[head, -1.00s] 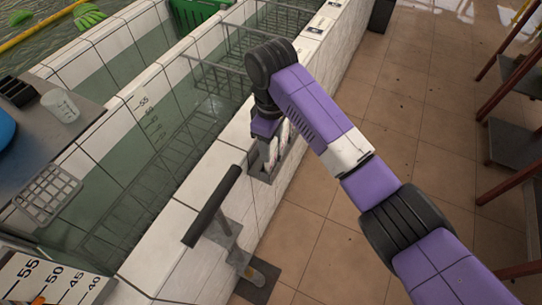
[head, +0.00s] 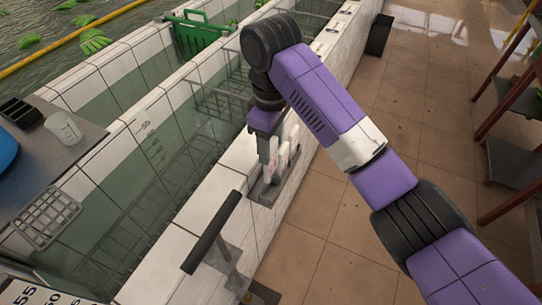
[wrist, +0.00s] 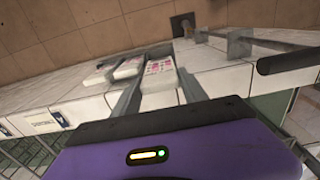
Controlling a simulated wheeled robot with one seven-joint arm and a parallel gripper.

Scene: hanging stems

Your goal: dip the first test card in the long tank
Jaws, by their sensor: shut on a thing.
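The long tank (head: 195,212) has a white tiled rim, greenish water and depth marks on its inner wall in the head view. A grey rack (head: 264,193) on its near rim holds pale upright test cards (head: 283,158). My gripper (head: 268,168) is at the rack's left end in the head view. In the wrist view my gripper (wrist: 158,95) is shut on the first test card (wrist: 159,72), which is white with pink marks. Two other cards (wrist: 128,68) stand left of it. I cannot tell whether the held card's lower end is clear of the rack.
A metal wire frame (head: 47,218) and a clear beaker (head: 63,128) are at the left. A green basket (head: 200,38) hangs at the back. Tiled floor lies right.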

